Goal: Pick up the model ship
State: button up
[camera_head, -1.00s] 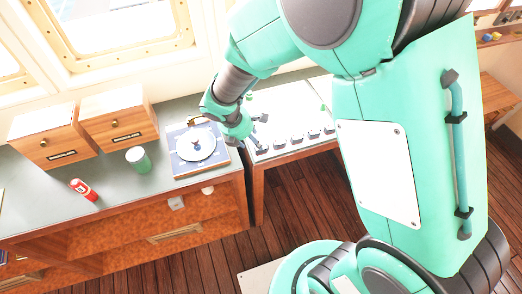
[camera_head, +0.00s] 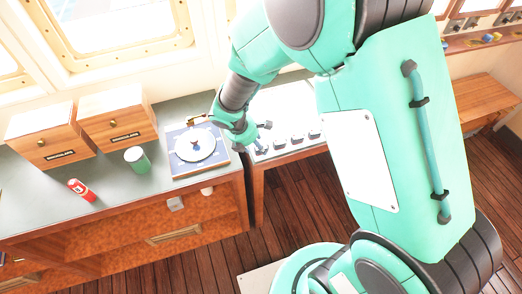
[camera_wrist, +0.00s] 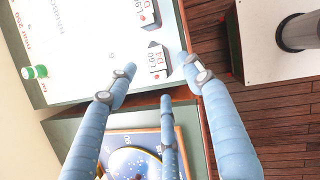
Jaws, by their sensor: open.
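I cannot make out a model ship for certain in either view. My gripper (camera_head: 262,137) hangs over the left part of the white-topped console, just right of the blue square board, in the head view. In the wrist view its blue fingers (camera_wrist: 160,80) are spread apart with nothing between them. They point over the gap between the white top (camera_wrist: 85,45) and the grey counter. The blue board (camera_head: 182,170) carries a white disc with a small red-and-blue object (camera_head: 195,147) at its middle. My arm hides part of the console.
A green-and-white cylinder (camera_wrist: 35,72) lies on the white top. Small blue and yellow objects (camera_head: 488,38) sit on a far shelf. Wooden floor shows below.

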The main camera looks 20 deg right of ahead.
jog(key=shift+x, duration=1.35)
jog(key=c, duration=1.1)
